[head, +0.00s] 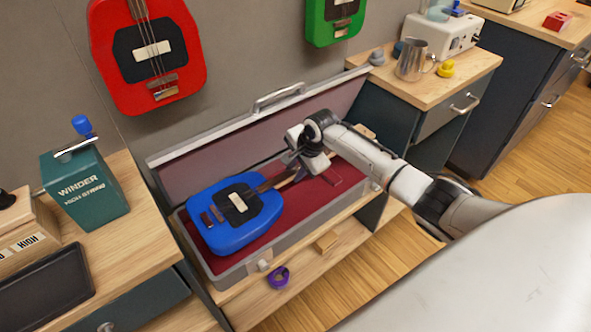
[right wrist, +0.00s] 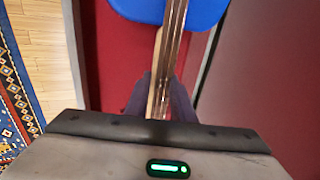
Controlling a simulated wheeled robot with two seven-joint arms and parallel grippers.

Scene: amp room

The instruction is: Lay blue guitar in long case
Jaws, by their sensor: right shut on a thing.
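The blue guitar (head: 236,214) is at the left end of the open long case, strings up, with its neck pointing right. Its body lies inside or over the case's left end; I cannot tell whether it rests fully on the lining. The long case (head: 298,244) is grey with a dark red lining, its lid (head: 245,128) leaning up at the back. My right gripper (head: 300,172) is over the case, shut on the guitar's neck. In the right wrist view the fingers (right wrist: 160,100) close around the neck, with the blue body (right wrist: 205,12) beyond. My left gripper is not in view.
A red guitar (head: 135,72) and a green guitar (head: 322,25) hang on the wall behind. A teal winder box (head: 85,190) stands on the left bench. A metal jug (head: 411,60) stands on the right cabinet. A purple ring (head: 278,278) lies on the shelf before the case.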

